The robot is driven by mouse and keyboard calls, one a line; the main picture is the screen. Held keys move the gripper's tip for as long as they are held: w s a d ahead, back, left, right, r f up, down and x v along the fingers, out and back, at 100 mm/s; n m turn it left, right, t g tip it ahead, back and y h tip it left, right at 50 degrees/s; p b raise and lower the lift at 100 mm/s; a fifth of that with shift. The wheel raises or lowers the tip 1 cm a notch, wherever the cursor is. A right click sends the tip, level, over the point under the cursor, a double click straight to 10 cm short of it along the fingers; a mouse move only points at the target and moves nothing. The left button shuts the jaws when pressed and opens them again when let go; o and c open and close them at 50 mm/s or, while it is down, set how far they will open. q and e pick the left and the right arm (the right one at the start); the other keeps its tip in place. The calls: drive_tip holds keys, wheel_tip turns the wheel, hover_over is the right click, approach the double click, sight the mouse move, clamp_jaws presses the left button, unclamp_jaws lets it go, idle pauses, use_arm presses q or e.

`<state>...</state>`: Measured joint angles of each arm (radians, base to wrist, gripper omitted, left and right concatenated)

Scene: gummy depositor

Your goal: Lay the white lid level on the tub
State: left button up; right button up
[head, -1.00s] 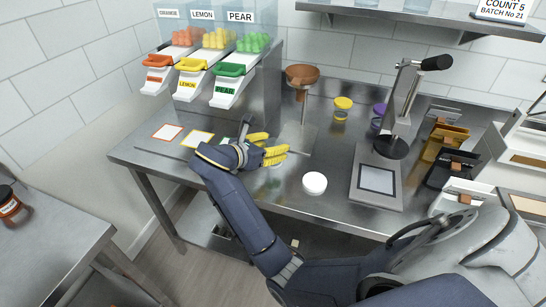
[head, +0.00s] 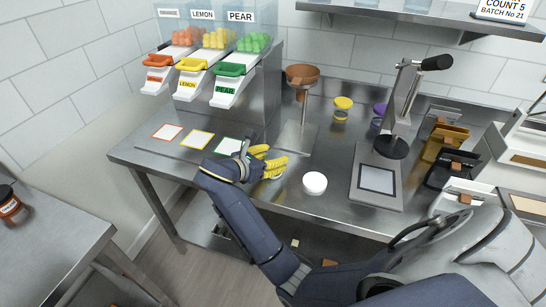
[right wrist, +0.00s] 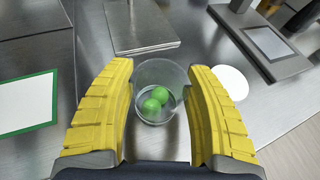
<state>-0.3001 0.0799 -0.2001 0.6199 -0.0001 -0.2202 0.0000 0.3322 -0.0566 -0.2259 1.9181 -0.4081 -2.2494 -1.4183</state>
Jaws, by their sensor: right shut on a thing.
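The white lid (head: 315,183) lies flat on the steel table, to the right of my right gripper in the head view. It also shows in the right wrist view (right wrist: 229,82). My right gripper (head: 276,167) has yellow ribbed fingers. They are shut on the clear tub (right wrist: 160,70), one finger on each side in the right wrist view. The tub is open at the top, with green gummies (right wrist: 154,98) at its bottom. In the head view the fingers mostly hide the tub. I cannot tell whether it touches the table. My left gripper is not in view.
A funnel on a stand (head: 302,75) is behind the gripper. A green-framed card (head: 228,146) lies left. Yellow- and purple-lidded jars (head: 343,103) stand behind. Table around the lid is clear.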

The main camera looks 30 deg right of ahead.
drive_tip(key=o, duration=1.3)
drive_tip(key=shift+c, duration=0.2)
drive_tip(key=shift+r, duration=0.15)
drive_tip(key=shift+v, duration=2.8)
